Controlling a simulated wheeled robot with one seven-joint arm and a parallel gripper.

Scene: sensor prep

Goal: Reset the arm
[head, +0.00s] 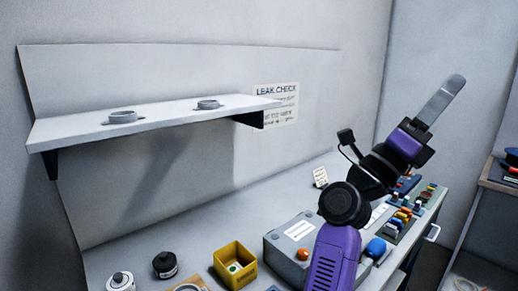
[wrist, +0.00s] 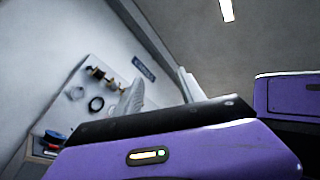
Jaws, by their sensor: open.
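My gripper (head: 441,99) shows in the head view at the upper right, raised well above the bench and pointing up and to the right. Its fingers overlap from this side, and nothing shows held between them. In the wrist view my gripper (wrist: 162,95) has two grey fingers standing apart beyond the dark edge of the purple housing, with empty space between them. My purple arm rises in front of the bench at the right of the head view.
A wall shelf (head: 75,128) holds two grey rings. On the bench (head: 225,215) stand a yellow bin (head: 235,265), a grey box (head: 290,250), a black-capped jar (head: 165,265) and a white canister (head: 121,282). Coloured parts (head: 405,215) lie at the right. A side cabinet (head: 495,178) stands far right.

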